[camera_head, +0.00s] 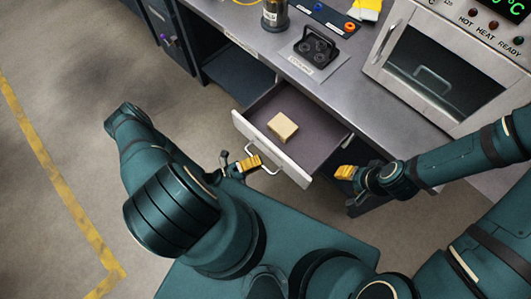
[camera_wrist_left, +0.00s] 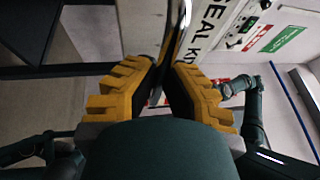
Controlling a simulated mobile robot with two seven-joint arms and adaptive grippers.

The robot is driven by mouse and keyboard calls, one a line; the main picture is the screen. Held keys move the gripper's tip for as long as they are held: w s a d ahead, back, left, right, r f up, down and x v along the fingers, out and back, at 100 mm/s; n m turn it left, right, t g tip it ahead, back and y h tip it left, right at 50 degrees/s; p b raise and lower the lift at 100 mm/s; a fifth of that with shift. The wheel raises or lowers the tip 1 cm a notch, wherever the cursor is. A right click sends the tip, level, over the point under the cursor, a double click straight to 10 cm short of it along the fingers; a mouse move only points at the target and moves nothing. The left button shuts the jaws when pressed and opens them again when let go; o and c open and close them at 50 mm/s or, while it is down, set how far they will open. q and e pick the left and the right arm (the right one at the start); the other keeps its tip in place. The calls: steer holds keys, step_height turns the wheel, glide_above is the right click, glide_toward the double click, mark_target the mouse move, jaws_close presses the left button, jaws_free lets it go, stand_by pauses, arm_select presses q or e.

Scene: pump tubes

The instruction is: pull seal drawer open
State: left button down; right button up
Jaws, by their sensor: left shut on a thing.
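The seal drawer (camera_head: 290,166) is pulled out from under the bench, its inside in plain view. Its white front has a metal handle (camera_head: 266,170). A tan box (camera_head: 282,127) lies inside. My left gripper (camera_head: 250,163) is at the handle, with its yellow fingers shut on it. In the left wrist view the fingers (camera_wrist_left: 165,85) close in on the handle beside the drawer front (camera_wrist_left: 215,25), which carries a label that partly reads "SEAL K". My right gripper (camera_head: 344,172) is beside the drawer's right side, apart from it; its finger gap is not clear.
The grey bench top (camera_head: 380,115) is above the drawer. It carries an oven (camera_head: 440,75) with a glass door, a black fixture (camera_head: 315,47) and a metal cylinder (camera_head: 275,14). An open cabinet space (camera_head: 240,75) is left of the drawer. The floor at left is clear.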

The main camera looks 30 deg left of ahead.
arm_select(q)
steer(key=shift+s, duration=0.45)
steer(key=c, duration=1)
jaws_free()
steer(key=shift+a, duration=0.1)
steer(key=v, duration=1.2)
